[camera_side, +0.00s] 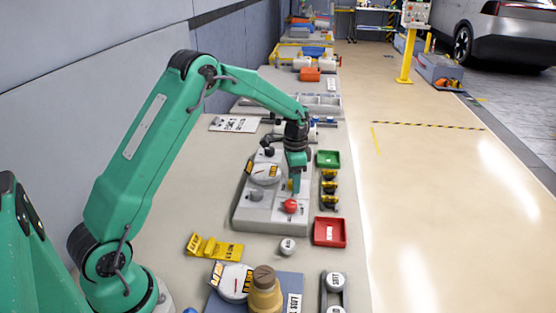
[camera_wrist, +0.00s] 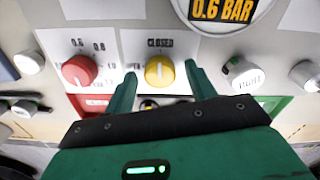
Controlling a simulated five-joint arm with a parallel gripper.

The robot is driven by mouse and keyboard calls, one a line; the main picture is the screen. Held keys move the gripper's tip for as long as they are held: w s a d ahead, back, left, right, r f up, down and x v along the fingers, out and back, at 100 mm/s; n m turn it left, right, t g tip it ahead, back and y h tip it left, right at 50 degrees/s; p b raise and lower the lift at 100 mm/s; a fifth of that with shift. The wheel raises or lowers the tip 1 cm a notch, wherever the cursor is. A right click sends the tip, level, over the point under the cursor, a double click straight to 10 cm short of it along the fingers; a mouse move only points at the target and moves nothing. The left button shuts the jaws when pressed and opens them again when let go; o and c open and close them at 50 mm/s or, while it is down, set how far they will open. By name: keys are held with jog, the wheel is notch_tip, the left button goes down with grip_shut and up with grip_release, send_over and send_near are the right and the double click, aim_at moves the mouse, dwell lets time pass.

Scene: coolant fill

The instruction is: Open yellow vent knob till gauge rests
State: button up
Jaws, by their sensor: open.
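The yellow vent knob (camera_wrist: 159,71) sits on the grey panel under a label that reads CLOSED. My gripper (camera_wrist: 160,80) is open, with one green finger on each side of the knob in the wrist view; I cannot tell whether they touch it. In the side view my gripper (camera_side: 294,190) points down at the panel (camera_side: 262,215), and the yellow knob is mostly hidden behind it. The gauge display (camera_wrist: 221,10) reads 0.6 BAR at the top of the wrist view; a round white gauge (camera_side: 264,173) shows on the panel in the side view.
A red knob (camera_wrist: 79,70) with a numbered scale sits left of the yellow one. A white knob (camera_wrist: 242,76) sits to the right. In the side view, a green tray (camera_side: 328,159), a red tray (camera_side: 330,232) and yellow-black parts (camera_side: 329,188) lie right of the panel.

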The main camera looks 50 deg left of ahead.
jog(key=shift+c, duration=0.5)
jog(key=c, duration=0.9)
